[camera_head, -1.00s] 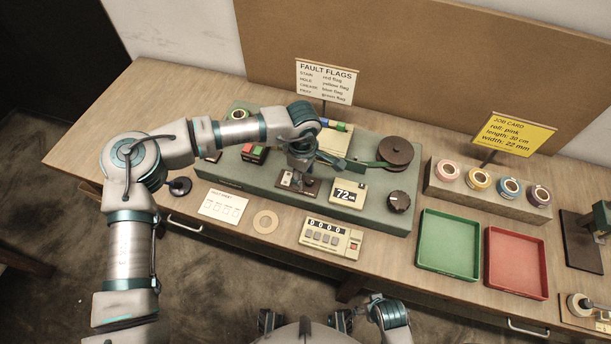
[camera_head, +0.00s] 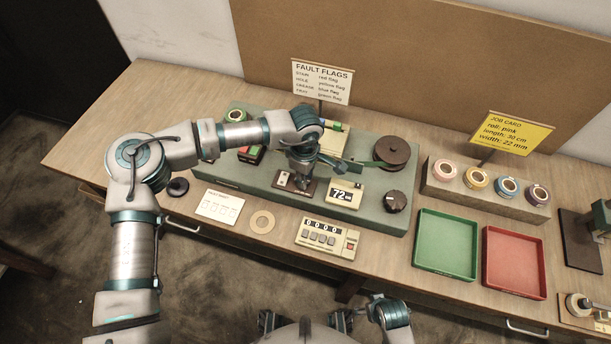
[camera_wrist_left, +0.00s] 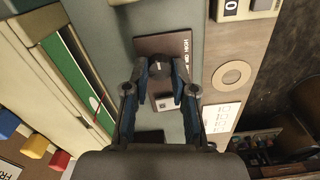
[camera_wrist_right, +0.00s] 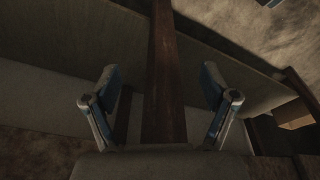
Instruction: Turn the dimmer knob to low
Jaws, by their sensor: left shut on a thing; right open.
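The dimmer knob (camera_wrist_left: 160,65) is a small dark round knob with a pale mark, on a brown plate (camera_wrist_left: 150,44) with white lettering too small to read fully. In the head view the plate (camera_head: 284,189) sits at the front of the green machine base. My left gripper (camera_wrist_left: 160,80) is shut on the knob, with one finger on each side of it. In the head view my left gripper (camera_head: 301,170) comes down over the plate and partly hides the knob. My right gripper (camera_wrist_right: 160,74) is open and empty, with a brown bar visible between its fingers.
A display reading 72 (camera_head: 344,194) and a larger dark knob (camera_head: 395,201) stand right of the plate. A counter (camera_head: 327,237) and a tape ring (camera_head: 262,222) lie in front. Green (camera_head: 417,262) and red (camera_head: 489,277) trays are at right.

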